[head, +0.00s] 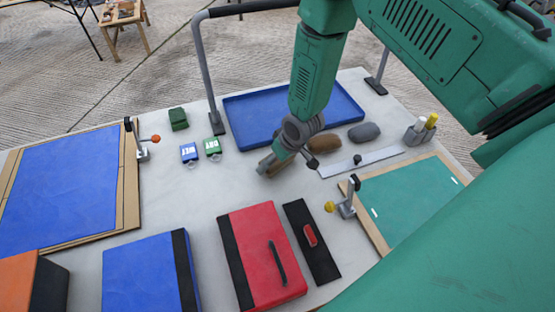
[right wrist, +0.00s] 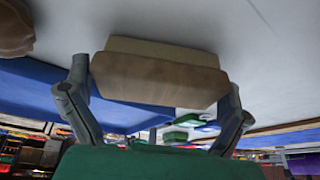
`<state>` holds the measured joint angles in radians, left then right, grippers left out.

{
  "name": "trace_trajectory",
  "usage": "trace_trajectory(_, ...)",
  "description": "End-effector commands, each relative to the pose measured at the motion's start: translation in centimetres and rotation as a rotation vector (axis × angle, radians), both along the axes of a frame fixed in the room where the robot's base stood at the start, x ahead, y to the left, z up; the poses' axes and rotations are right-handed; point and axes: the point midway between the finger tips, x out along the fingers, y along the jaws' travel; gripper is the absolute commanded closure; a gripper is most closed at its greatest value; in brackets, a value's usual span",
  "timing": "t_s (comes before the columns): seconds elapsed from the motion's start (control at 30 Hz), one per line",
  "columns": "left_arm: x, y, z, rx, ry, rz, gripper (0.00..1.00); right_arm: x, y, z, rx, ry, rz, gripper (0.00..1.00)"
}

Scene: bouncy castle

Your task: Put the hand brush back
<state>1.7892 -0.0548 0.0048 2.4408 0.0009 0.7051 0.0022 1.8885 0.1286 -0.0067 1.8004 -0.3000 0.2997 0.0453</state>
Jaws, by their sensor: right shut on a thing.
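My right gripper (head: 286,160) is low over the pale table, in front of the blue tray. It is shut on the hand brush (head: 268,164), which is mostly hidden behind it in the head view. In the right wrist view the hand brush (right wrist: 160,76) is a wooden block with a brown body and a paler tan layer, held crosswise between the fingers of the gripper (right wrist: 157,92). I cannot tell whether it touches the table. My left gripper is not in view.
The empty blue tray (head: 240,124) lies at the back. A brown rounded object (head: 324,143) and a grey one (head: 364,132) lie right of the gripper, near a metal strip (head: 375,161). Small blue (head: 189,152) and green (head: 212,147) tagged items lie left. A red case (head: 262,250) lies in front.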

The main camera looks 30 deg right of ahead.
Motion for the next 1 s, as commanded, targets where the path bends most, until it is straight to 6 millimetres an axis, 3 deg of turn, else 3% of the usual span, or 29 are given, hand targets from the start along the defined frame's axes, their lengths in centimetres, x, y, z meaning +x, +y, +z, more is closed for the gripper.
trace_trajectory(0.4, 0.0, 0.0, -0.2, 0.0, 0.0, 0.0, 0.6, 0.0, 0.1, -0.8, 0.0, -0.001, 0.001, 0.37)
trace_trajectory(0.43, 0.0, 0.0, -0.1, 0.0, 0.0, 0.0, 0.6, 0.0, 0.1, -0.7, 0.0, -0.001, 0.001, 0.0)
trace_trajectory(0.73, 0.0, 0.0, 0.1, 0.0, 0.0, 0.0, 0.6, 0.0, 0.0, -0.1, 0.0, -0.002, 0.0, 0.0)
trace_trajectory(1.0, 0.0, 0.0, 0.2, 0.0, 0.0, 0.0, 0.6, -1.9, -0.4, 4.7, 0.0, -0.004, 0.0, 0.0)
